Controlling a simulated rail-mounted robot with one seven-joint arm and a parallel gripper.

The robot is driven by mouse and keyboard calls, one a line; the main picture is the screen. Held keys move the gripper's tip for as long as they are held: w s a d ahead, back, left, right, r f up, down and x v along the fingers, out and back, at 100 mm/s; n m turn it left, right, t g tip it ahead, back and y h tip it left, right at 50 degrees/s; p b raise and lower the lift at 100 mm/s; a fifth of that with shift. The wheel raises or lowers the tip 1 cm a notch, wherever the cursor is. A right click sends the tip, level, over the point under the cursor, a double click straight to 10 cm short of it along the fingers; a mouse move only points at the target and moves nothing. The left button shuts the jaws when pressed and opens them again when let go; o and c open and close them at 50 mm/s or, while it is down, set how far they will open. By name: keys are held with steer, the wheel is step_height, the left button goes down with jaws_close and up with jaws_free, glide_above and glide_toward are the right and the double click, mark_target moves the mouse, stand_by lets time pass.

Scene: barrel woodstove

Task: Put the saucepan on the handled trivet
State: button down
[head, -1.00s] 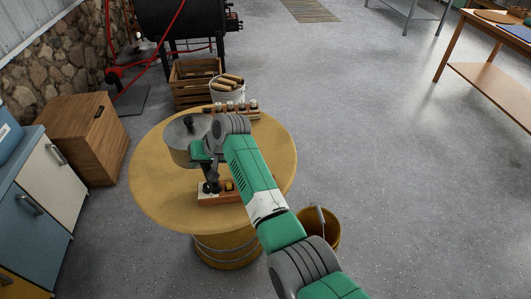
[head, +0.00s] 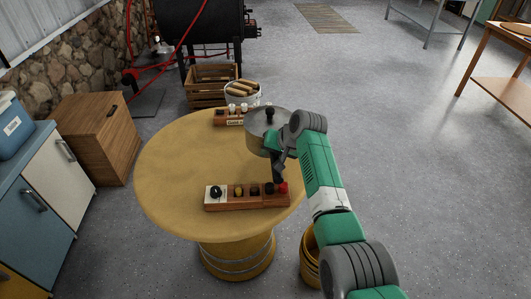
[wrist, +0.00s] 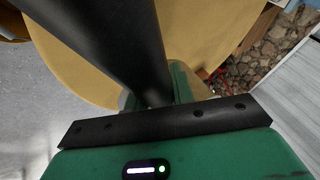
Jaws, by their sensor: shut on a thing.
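The saucepan (head: 258,138) is grey metal with a lid and dark knob. In the head view it is at the right part of the round table, partly behind my arm. My gripper (head: 286,152) is at its near right side, shut on its black handle. In the wrist view the handle (wrist: 115,45) runs from between my green fingers (wrist: 155,95) to the upper left. Whether the pan clears the table top is hard to tell. I cannot make out a handled trivet in either view.
The round tan table (head: 175,165) bears a wooden block with several knobs (head: 235,203) in front and a similar block (head: 228,120) at the back. Below stand a yellow bucket (head: 309,262) and a white bucket of logs (head: 240,92). A wooden table (head: 505,70) stands far right; open floor lies between.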

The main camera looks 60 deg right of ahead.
step_height(320, 180, down, 8)
steer(key=b, duration=0.3)
steer(key=shift+r, duration=0.15)
steer(key=shift+d+r, duration=0.1)
steer(key=shift+r, duration=0.05)
steer(key=c, duration=1.2)
jaws_free()
steer(key=shift+f, duration=0.2)
steer(key=shift+r, duration=0.1)
steer(key=p+v, duration=0.6)
steer(key=v, duration=0.6)
steer(key=shift+p, duration=0.3)
steer(key=shift+w, duration=0.1)
